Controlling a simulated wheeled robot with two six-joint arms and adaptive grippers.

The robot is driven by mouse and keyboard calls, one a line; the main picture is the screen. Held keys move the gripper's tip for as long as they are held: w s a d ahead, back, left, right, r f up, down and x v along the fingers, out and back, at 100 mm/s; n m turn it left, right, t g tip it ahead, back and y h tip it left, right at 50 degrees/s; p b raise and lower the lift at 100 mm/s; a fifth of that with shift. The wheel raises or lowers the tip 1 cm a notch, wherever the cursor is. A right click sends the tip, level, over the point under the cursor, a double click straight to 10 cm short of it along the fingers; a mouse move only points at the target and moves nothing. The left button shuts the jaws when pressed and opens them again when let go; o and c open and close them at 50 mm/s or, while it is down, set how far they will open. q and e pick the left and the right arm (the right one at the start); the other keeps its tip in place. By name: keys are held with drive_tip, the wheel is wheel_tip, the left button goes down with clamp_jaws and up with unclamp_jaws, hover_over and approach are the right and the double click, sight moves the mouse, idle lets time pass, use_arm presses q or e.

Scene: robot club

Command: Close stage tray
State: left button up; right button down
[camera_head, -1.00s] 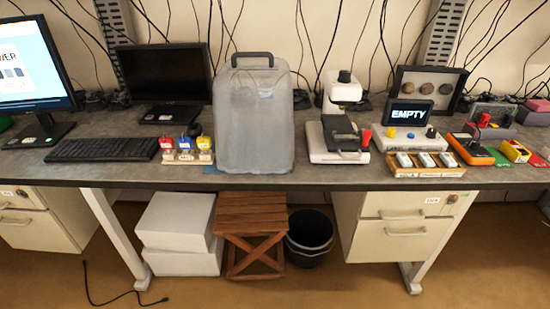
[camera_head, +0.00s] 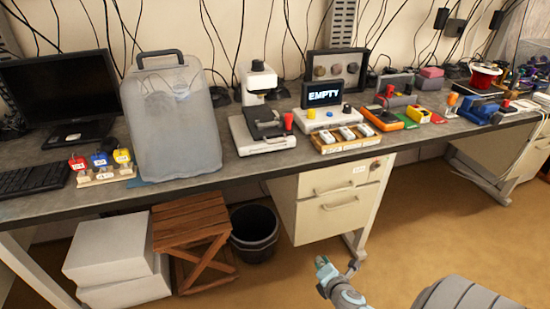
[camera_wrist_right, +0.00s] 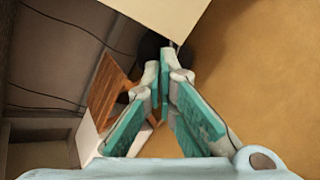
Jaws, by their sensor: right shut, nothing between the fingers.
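No part is plainly labelled as a stage tray. A low white device (camera_head: 244,147) with a black top part (camera_head: 265,124) and a red knob (camera_head: 288,121) sits on the desk, in front of a white upright instrument (camera_head: 258,80). Whether any tray on it is out cannot be told. Beside it are a white console with a screen reading EMPTY (camera_head: 322,93) and a wooden tray (camera_head: 338,147) holding white items. My right gripper (camera_head: 322,262) is low in front of the desk, below its top and apart from everything; in the right wrist view (camera_wrist_right: 160,65) its fingers are together and empty. My left gripper is not in view.
A tall translucent container (camera_head: 172,130) stands left of the device. Below the desk are a drawer cabinet (camera_head: 335,205), a black bin (camera_head: 254,235), a wooden stool (camera_head: 190,225) and white boxes (camera_head: 110,245).

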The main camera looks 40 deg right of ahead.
drive_tip(key=w+r+n+t, duration=0.2)
drive_tip(key=w+r+n, duration=0.1)
drive_tip(key=r, duration=0.3)
drive_tip(key=w+r+n+t, duration=0.2)
drive_tip(key=w+r+n, duration=0.1)
drive_tip(key=r, duration=0.3)
drive_tip(key=n+t, duration=0.5)
drive_tip(key=n, duration=0.2)
approach(279, 142)
drive_tip(key=shift+h, duration=0.4)
drive_tip(key=x, duration=0.6)
drive_tip(key=shift+w+a+f, duration=0.1)
drive_tip(key=shift+w, duration=0.45)
